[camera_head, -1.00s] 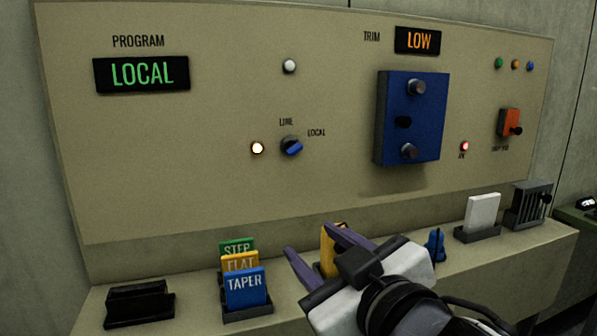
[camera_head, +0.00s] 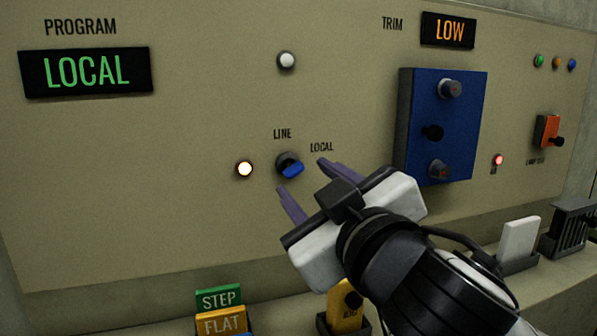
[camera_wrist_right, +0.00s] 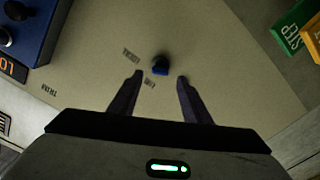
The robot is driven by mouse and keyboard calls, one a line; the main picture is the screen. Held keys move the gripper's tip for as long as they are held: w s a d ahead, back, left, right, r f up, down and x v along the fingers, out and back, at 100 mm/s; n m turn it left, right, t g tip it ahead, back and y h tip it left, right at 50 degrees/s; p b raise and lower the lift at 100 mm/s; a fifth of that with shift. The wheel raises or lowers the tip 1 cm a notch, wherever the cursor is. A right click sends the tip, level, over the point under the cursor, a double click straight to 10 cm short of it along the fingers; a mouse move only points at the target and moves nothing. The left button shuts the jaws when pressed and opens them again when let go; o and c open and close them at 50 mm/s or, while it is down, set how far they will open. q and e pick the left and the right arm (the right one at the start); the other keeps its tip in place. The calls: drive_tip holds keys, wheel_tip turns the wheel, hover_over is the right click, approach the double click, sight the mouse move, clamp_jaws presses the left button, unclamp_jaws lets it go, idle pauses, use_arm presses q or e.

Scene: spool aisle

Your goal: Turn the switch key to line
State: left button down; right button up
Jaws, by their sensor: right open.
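The switch key (camera_head: 291,170) is a blue handle on a dark round base in the panel, below the LINE label (camera_head: 282,134) and left of the LOCAL label (camera_head: 321,147). Its blue handle points toward the lower right. The program display (camera_head: 84,72) reads LOCAL in green. My right gripper (camera_head: 306,181) is open and empty, with its purple fingers reaching toward the key. In the right wrist view the key (camera_wrist_right: 160,66) sits ahead of the fingertips, between their lines and apart from them. My left gripper is not in view.
A lit lamp (camera_head: 245,169) is left of the key, and a white button (camera_head: 287,60) above it. A blue box with knobs (camera_head: 414,130) stands out from the panel at right. Cards (camera_head: 219,299) and a yellow block (camera_head: 345,304) stand on the ledge below.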

sight(297, 173)
drive_tip(key=x, duration=0.4)
drive_tip(key=shift+w+a, duration=0.15)
drive_tip(key=shift+w, duration=0.25)
drive_tip(key=c, duration=1)
